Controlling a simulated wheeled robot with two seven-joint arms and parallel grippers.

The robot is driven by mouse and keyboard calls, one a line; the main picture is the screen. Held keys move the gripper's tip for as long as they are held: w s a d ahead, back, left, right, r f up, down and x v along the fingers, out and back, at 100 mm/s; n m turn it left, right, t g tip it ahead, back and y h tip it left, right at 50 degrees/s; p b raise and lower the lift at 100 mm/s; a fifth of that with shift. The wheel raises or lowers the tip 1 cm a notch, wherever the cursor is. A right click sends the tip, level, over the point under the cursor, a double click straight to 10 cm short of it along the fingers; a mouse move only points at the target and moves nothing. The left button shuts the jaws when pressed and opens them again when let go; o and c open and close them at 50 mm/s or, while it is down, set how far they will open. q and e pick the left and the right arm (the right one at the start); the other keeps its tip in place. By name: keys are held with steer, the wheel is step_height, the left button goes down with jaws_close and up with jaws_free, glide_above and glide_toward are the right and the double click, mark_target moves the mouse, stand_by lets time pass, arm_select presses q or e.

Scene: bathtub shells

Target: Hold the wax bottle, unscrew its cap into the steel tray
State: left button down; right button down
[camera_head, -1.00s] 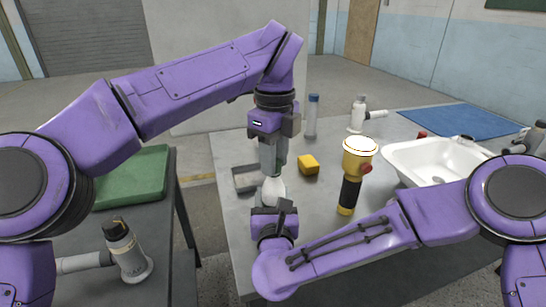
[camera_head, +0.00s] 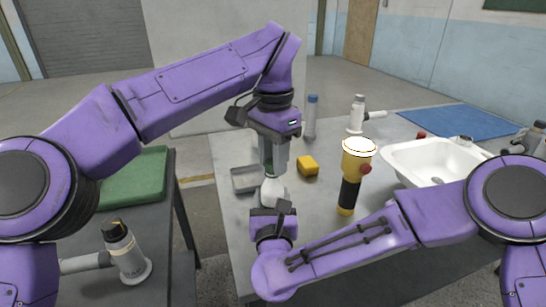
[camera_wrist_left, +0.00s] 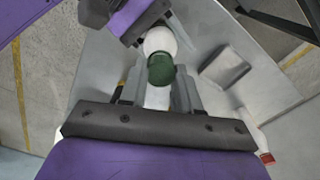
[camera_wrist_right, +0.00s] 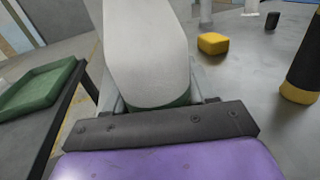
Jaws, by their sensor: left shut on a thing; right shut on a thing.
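The white wax bottle (camera_head: 273,192) stands roughly upright near the front left of the table, and shows beyond its cap in the left wrist view (camera_wrist_left: 160,40). My right gripper (camera_head: 272,208) is shut on the bottle from the front. My left gripper (camera_head: 271,172) points down from above, shut on the dark green cap (camera_wrist_left: 161,68), which sits at the bottle's top between its fingers. The small steel tray (camera_head: 245,187) lies just left of the bottle; its inside (camera_wrist_left: 225,66) looks empty. In the right wrist view a large pale shape hides the fingertips.
A clear blue-capped bottle (camera_head: 312,118), a white sink (camera_head: 435,160) and a blue mat (camera_head: 465,120) are farther off. A green crate (camera_head: 130,178) is on the side table.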

steer(key=shift+a, duration=0.1)
arm_select(q)
steer(key=shift+r, duration=1.1)
steer(key=shift+r, duration=2.05)
arm_select(e)
steer(key=shift+c, duration=1.4)
jaws_free()
arm_select(q)
steer(key=shift+f, duration=0.1)
arm_select(e)
steer(key=shift+s, duration=0.1)
